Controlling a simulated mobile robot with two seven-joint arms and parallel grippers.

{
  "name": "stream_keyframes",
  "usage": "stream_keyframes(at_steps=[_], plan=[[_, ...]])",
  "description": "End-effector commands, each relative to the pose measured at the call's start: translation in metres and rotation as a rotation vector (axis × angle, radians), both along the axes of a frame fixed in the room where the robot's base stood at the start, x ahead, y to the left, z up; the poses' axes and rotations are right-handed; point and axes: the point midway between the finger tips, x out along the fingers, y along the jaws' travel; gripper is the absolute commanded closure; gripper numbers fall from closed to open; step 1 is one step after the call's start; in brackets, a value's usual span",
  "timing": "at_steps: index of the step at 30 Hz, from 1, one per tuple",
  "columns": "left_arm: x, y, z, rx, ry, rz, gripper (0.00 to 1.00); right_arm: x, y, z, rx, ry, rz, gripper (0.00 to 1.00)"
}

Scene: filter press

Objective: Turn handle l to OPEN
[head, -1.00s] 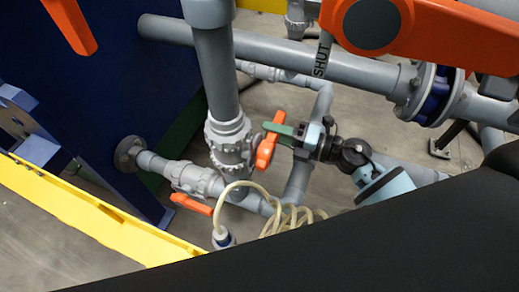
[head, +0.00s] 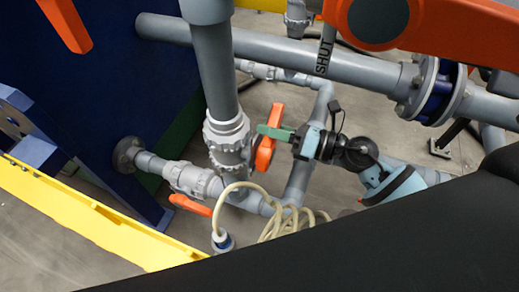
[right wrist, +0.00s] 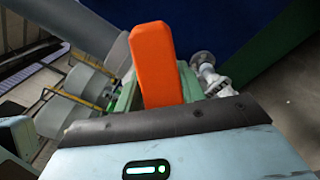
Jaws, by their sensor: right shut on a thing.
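An orange valve handle (head: 264,155) sits on the grey valve (head: 226,140) of the vertical pipe, near the middle of the head view. It now stands nearly upright in the picture. My right gripper (head: 276,131), with green fingers, comes from the right and is shut on its upper part. In the right wrist view the orange handle (right wrist: 157,65) stands up between the green fingers, partly hidden by the gripper body. No lettering is legible on this handle, so I cannot confirm that it is handle l. My left gripper is not in view.
A lower orange handle (head: 190,205) is on the horizontal pipe's valve. A coiled cream hose (head: 285,222) lies below my gripper. A large orange part (head: 450,30) and a pipe marked SHUT (head: 324,55) are above. A yellow rail (head: 90,220) runs lower left.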

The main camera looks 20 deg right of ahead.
Motion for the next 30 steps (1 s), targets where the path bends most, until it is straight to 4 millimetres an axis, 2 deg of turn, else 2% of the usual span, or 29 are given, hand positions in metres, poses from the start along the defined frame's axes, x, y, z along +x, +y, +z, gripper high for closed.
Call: stream_keyframes(at_steps=[5,10,18,26,30], plan=[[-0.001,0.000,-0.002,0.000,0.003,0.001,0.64,-0.005,0.005,0.009,-0.067,-0.101,0.005,0.90],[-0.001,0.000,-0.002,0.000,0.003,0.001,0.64,-0.007,0.006,0.009,-0.082,-0.121,0.005,0.90],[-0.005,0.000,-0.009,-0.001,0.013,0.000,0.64,-0.019,0.015,0.014,-0.247,-0.337,0.005,0.90],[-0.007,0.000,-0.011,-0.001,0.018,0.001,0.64,-0.022,0.018,0.014,-0.286,-0.387,0.008,0.90],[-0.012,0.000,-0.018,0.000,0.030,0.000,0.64,-0.030,0.023,0.013,-0.379,-0.507,0.009,0.90]])
